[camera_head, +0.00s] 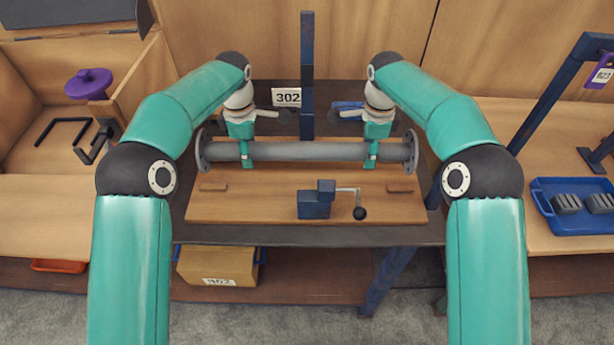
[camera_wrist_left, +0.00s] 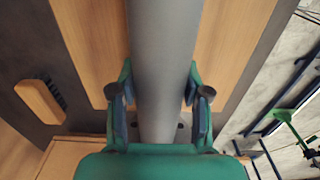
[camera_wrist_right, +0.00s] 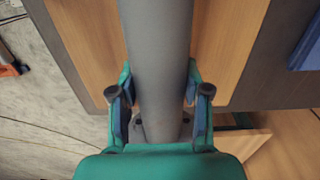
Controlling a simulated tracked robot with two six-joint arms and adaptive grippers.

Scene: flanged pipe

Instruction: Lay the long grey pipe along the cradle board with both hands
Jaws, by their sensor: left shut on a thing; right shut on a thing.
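The long grey pipe (camera_head: 310,151) has a round flange at each end and lies level across the head view, over the far part of the wooden cradle board (camera_head: 260,211). My left gripper (camera_head: 246,158) is shut on the pipe near its left flange. My right gripper (camera_head: 371,158) is shut on it near its right flange. The pipe also runs between the fingers in the left wrist view (camera_wrist_left: 162,60) and in the right wrist view (camera_wrist_right: 158,60). I cannot tell how high the pipe is above the board.
A blue clamp (camera_head: 315,203) with a crank handle and black knob stands on the board's near middle. Small wooden blocks (camera_head: 213,185) sit near its ends. A dark blue post (camera_head: 307,70) rises behind the pipe beside a 302 sign (camera_head: 287,97). A blue tray (camera_head: 570,225) is at right.

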